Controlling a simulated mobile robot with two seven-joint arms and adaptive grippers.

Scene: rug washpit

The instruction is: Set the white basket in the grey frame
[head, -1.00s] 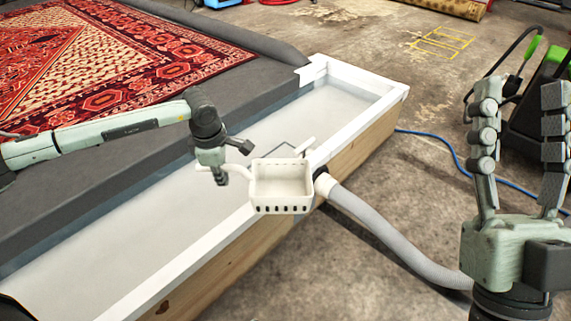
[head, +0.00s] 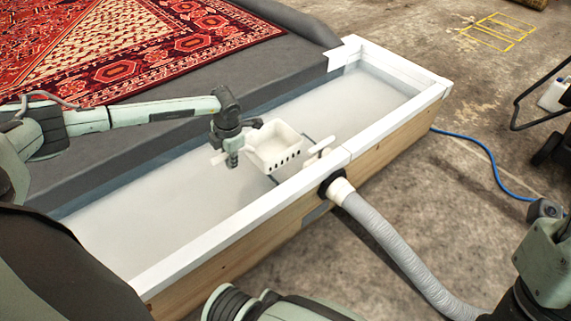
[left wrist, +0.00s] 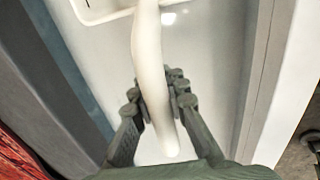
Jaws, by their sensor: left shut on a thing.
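The white basket (head: 272,154), an open box with slots in its side, hangs above the pale floor of the white-rimmed trough. My left gripper (head: 232,152) is at its left and is shut on its white handle; in the left wrist view the fingers (left wrist: 155,95) close around this handle (left wrist: 150,60), with the basket's corner (left wrist: 95,10) at the top edge. Thin dark bars of what looks like the grey frame (head: 272,180) show below and beside the basket, which hides the rest. Only the body of my right gripper shows at the right edge; its fingers are out of view.
The white trough rim (head: 220,238) runs close in front of the basket. A white peg-like part (head: 318,147) stands at the basket's right. A grey hose (head: 385,240) leaves the trough's side. A red patterned rug (head: 120,45) lies on the grey platform behind.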

